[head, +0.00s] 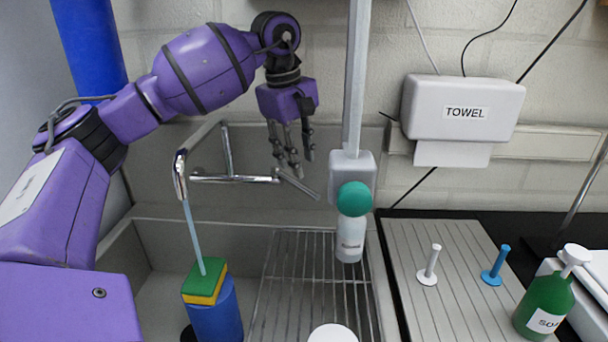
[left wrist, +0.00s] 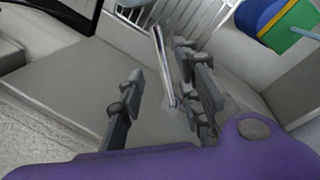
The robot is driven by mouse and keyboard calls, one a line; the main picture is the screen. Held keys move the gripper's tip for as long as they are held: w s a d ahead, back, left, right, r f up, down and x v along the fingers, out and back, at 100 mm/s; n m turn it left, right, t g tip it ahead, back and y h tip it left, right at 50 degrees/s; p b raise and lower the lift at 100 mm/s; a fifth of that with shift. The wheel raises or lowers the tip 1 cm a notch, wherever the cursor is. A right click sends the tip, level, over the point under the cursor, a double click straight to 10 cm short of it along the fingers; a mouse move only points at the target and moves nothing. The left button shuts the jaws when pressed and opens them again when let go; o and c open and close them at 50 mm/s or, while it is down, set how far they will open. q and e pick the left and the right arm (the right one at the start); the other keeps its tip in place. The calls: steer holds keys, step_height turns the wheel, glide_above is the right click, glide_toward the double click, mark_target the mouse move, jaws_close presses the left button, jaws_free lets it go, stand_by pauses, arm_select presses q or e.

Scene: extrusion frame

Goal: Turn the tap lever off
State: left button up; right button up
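The chrome tap (head: 233,179) is mounted on the back wall of the sink, with its spout (head: 181,176) at the left end. A pale blue stream of water (head: 194,237) runs down from the spout. The tap lever (head: 299,186) is a thin bar at the right end, slanting down to the right. My left gripper (head: 293,164) points down just above the lever, with its fingers apart. In the left wrist view the lever (left wrist: 162,62) shows between the open fingers (left wrist: 160,85); I cannot tell whether they touch it. My right gripper is out of view.
The stream meets a green and yellow sponge (head: 204,282) on a blue cylinder (head: 215,315). A white bottle with a green ball top (head: 350,244) stands on the wire rack (head: 290,285), near a grey vertical post (head: 356,80). A towel dispenser (head: 463,108) hangs at right.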

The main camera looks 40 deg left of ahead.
mark_target(304, 186)
arm_select(q)
steer(key=f, duration=0.4)
steer(key=shift+w+d, duration=0.15)
steer(key=shift+d, duration=0.1)
steer(key=shift+w+f, duration=0.3)
steer(key=shift+f, duration=1)
steer(key=c, duration=0.7)
jaws_close()
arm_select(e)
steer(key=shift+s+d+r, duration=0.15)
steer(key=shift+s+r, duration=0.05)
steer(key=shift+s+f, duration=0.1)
